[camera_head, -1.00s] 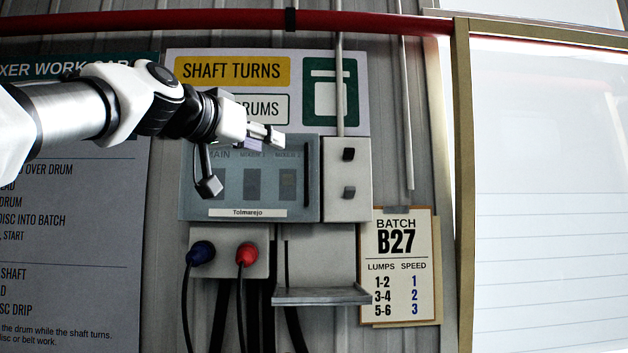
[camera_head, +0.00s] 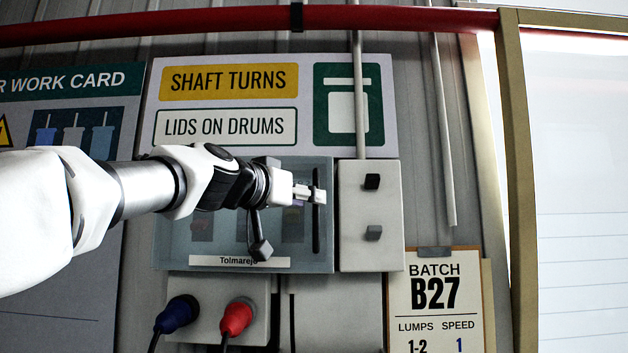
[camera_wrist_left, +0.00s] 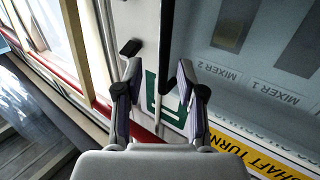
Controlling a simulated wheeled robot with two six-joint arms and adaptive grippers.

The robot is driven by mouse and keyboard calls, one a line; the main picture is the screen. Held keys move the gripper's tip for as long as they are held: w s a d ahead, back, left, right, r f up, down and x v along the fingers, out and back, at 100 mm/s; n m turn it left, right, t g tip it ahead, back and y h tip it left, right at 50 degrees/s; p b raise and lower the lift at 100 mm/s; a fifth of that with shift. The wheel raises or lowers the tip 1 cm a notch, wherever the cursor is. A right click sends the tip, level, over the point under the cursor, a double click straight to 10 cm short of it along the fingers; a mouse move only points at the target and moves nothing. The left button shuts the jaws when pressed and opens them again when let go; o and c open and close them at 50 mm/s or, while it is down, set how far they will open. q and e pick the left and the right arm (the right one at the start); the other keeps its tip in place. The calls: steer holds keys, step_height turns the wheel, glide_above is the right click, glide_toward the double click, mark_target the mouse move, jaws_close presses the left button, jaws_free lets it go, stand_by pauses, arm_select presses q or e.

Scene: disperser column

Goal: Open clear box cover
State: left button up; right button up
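The clear box cover (camera_head: 180,222) is a flat, bluish see-through panel on the wall. It is shut, with a dark upright handle bar (camera_head: 316,235) near its right edge. The cover also shows in the left wrist view (camera_wrist_left: 225,68). My left gripper (camera_head: 318,195) is in front of the upper part of the handle. In the left wrist view its two fingers (camera_wrist_left: 158,85) are apart. A dark piece, perhaps the handle, shows beside the right-hand finger; I cannot tell whether they touch. My right gripper is in neither view.
Blue (camera_head: 178,314) and red (camera_head: 237,317) plugs sit below. A batch card (camera_head: 432,300) hangs at lower right. A vertical pipe (camera_head: 358,100) runs above the switch box.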

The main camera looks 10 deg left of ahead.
mark_target(314, 206)
arm_select(q)
steer(key=w, duration=0.3)
steer(key=w+d+f+p, duration=0.1)
steer(key=w, duration=0.1)
steer(key=shift+s+d+r, duration=0.1)
steer(key=shift+s+r, duration=0.05)
steer(key=shift+s, duration=0.3)
steer(key=c, duration=0.4)
jaws_close()
steer(key=shift+w, duration=0.15)
